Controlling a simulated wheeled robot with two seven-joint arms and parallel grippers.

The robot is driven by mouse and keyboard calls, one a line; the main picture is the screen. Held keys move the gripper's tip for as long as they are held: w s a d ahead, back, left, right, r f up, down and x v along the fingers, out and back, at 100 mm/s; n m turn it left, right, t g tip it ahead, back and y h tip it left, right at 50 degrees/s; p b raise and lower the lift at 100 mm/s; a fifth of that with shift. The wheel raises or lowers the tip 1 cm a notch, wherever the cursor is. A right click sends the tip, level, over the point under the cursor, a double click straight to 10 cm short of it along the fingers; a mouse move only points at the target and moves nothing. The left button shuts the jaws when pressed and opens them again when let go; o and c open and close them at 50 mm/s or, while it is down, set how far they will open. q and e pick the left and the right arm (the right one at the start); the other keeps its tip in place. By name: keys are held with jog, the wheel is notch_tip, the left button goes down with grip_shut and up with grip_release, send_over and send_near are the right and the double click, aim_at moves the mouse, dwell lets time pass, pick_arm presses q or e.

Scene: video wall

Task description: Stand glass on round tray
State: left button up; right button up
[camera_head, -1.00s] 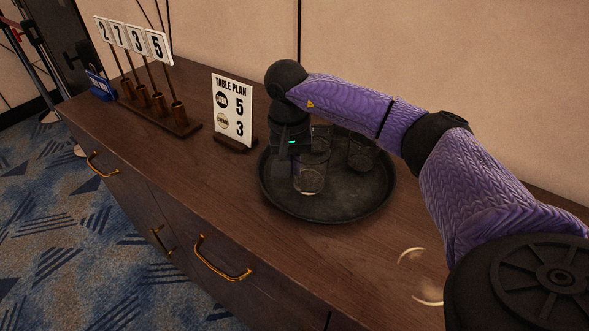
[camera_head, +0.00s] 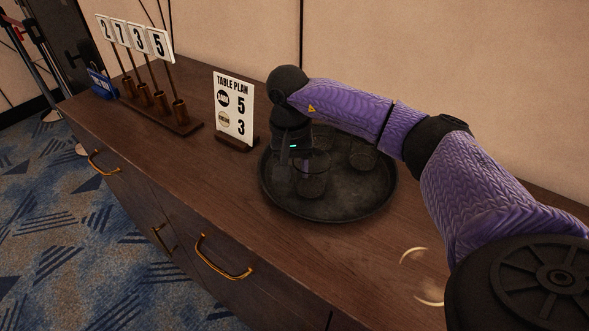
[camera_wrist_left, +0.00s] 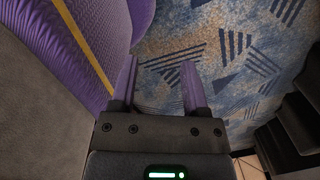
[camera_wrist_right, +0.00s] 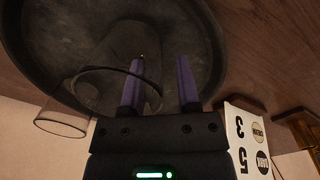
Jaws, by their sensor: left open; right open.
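The round tray (camera_head: 345,207) is black and lies on the wooden cabinet top. A clear glass (camera_head: 314,184) stands upright on its front left part. A second clear glass (camera_head: 363,157) is farther back on the tray. My right gripper (camera_head: 295,174) is open and points down at the near glass. In the right wrist view the fingers (camera_wrist_right: 159,62) are apart, and the left one overlaps the glass rim (camera_wrist_right: 92,72); whether it is inside or beside the glass I cannot tell. The second glass (camera_wrist_right: 62,120) is left there. My left gripper (camera_wrist_left: 159,75) is open and empty above carpet.
A table plan sign (camera_head: 234,108) stands just left of the tray. A wooden rack with number cards (camera_head: 158,110) and a blue sign (camera_head: 101,84) are farther left. The cabinet top (camera_head: 190,165) is clear in front of the sign.

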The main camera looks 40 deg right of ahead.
pick_arm(q)
jog(key=d+r+p, duration=0.1)
jog(key=w+d+r+p, duration=0.1)
jog(key=r, duration=0.1)
jog(key=shift+w+d, duration=0.1)
pick_arm(e)
notch_tip(320, 180, up, 11)
jog(key=shift+w+a, duration=0.2)
jog(key=shift+a, duration=0.05)
pick_arm(q)
jog(key=shift+w, duration=0.2)
jog(key=shift+a, duration=0.2)
pick_arm(e)
jog(key=shift+f, duration=0.1)
